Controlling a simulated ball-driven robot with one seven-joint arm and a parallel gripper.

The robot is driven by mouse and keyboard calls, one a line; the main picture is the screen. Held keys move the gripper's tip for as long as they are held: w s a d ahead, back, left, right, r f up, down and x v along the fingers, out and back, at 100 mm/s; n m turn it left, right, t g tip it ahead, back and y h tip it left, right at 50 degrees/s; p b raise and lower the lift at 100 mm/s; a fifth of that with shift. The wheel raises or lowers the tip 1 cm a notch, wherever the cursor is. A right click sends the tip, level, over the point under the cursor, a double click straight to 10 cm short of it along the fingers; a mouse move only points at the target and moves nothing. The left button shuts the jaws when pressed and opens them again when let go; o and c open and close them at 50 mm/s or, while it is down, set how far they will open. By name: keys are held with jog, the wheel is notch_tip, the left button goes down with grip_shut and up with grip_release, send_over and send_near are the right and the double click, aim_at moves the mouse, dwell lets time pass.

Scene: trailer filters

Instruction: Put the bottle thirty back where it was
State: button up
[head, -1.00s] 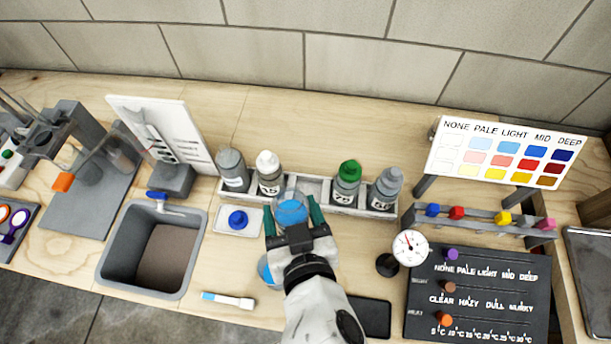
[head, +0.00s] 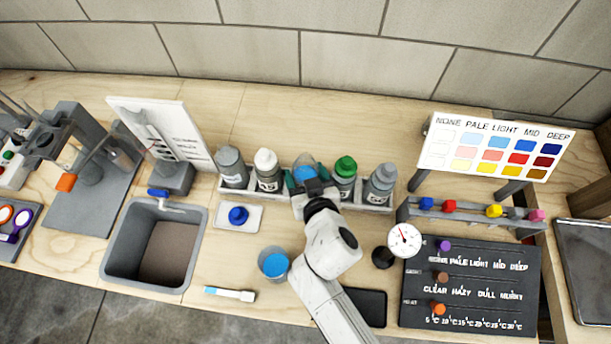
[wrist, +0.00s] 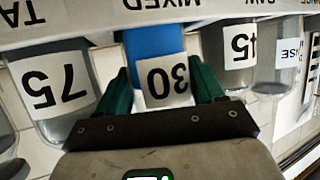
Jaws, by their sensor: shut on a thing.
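The bottle thirty (wrist: 165,82) shows in the wrist view with a blue upper part and a white label reading 30, upside down in the picture. My gripper (wrist: 165,90) has its green fingers on both sides of it and is shut on it. In the head view the blue bottle (head: 304,173) is at the middle slot of the rack (head: 377,207), between the white-capped and green-capped bottles. My gripper (head: 305,180) hides its lower part, so I cannot tell whether it touches the rack floor.
The bottle 75 (wrist: 58,92) and bottle 45 (wrist: 238,55) stand close on either side. A cup of blue liquid (head: 273,263), a tray with a blue cap (head: 238,216) and a dial gauge (head: 404,240) stand in front of the rack. A sink (head: 155,245) is at left.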

jog(key=shift+f, duration=0.6)
jog(key=shift+f, duration=0.2)
jog(key=o, duration=1.1)
jog(key=shift+r, duration=0.25)
jog(key=shift+s+d, duration=0.1)
jog(key=shift+s, duration=0.2)
jog(key=b+v, duration=0.1)
jog(key=v, duration=1)
jog(key=shift+s+r, duration=0.15)
